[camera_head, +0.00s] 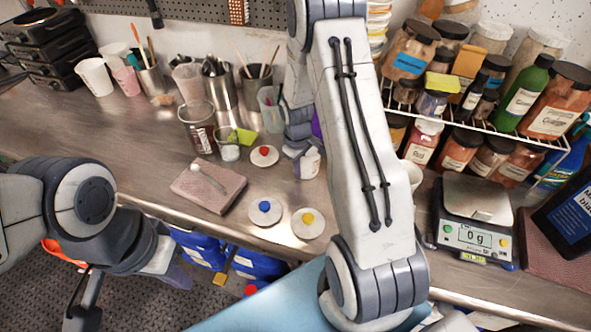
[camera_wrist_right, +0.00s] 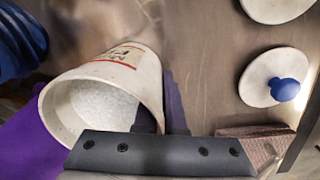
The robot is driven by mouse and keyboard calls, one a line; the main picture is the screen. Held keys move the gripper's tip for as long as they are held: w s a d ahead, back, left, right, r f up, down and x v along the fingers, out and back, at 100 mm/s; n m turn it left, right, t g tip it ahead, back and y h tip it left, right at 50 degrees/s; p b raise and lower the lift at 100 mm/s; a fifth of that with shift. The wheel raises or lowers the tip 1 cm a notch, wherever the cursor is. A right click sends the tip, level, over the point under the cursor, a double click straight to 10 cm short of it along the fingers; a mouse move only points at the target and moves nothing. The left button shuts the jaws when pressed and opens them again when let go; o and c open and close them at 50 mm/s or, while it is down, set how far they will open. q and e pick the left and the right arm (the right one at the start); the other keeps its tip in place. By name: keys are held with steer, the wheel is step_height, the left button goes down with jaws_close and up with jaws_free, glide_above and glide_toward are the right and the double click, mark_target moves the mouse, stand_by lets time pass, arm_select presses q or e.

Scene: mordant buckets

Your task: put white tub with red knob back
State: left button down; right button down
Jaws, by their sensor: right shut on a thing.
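The white tub (camera_wrist_right: 105,85) with red lettering is open and has white powder inside. In the wrist view it sits between the fingers of my right gripper (camera_wrist_right: 105,105), which is shut on it. In the head view the tub (camera_head: 310,163) shows above the bench beside my right gripper (camera_head: 299,148), partly hidden by it. I cannot tell whether it touches the bench. A round white lid with a red knob (camera_head: 264,155) lies on the bench just left of the tub. My left gripper (camera_head: 130,303) is open and empty at the lower left, off the bench.
Lids with a blue knob (camera_head: 264,208) and a yellow knob (camera_head: 308,223) lie in front. A pink block (camera_head: 208,186) with a spoon and glass jars (camera_head: 200,130) stand left. A scale (camera_head: 474,222) reading 0 g and a wire rack (camera_head: 480,122) of jars are right.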

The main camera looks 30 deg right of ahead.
steer(key=shift+f, duration=0.15)
steer(key=c, duration=1)
jaws_free()
